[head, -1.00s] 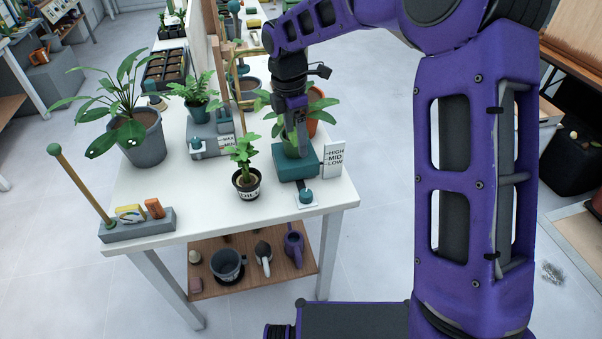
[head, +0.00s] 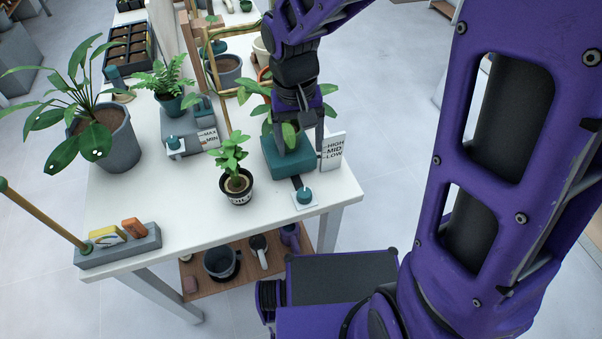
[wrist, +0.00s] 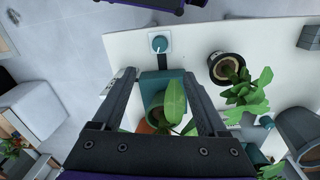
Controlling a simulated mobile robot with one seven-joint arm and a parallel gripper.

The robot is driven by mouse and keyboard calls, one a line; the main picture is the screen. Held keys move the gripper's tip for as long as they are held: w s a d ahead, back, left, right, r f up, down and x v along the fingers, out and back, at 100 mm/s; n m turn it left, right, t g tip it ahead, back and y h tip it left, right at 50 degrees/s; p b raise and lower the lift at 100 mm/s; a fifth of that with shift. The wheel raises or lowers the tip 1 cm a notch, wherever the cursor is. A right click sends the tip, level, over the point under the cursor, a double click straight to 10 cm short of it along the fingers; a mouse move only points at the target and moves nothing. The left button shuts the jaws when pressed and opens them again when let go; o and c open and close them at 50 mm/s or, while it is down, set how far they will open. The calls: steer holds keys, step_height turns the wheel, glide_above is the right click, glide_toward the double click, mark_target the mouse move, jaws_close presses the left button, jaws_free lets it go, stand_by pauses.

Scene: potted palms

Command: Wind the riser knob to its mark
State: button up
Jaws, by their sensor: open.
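The riser knob (head: 305,195) is a small teal knob on a white plate at the table's front right corner. It also shows in the wrist view (wrist: 159,43), with a thin pale pointer. A dark strip joins it to the teal riser block (head: 280,163), on which a leafy plant (wrist: 174,97) stands. A white card (head: 333,151) beside the riser reads HIGH, MID, LOW. My gripper (wrist: 159,74) is open and empty, above the riser. In the wrist view its fingers flank the riser and plant, and the knob lies beyond the tips, untouched. The riser's height mark is unclear.
A small plant in a dark labelled pot (head: 237,198) stands left of the knob. A second knob (head: 174,142) with a MAX/MIN card is further left. A grey tray (head: 120,247) with a tall stick is at front left. White tabletop (head: 180,205) is bare between them.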

mark_target(304, 192)
steer(key=f, duration=0.5)
steer(key=f+b, duration=0.1)
steer(key=f, duration=0.5)
steer(key=d+f, duration=0.1)
steer(key=f, duration=0.4)
steer(key=shift+f, duration=0.35)
jaws_close()
steer(key=n, duration=0.4)
steer(key=shift+n+b, duration=0.3)
jaws_free()
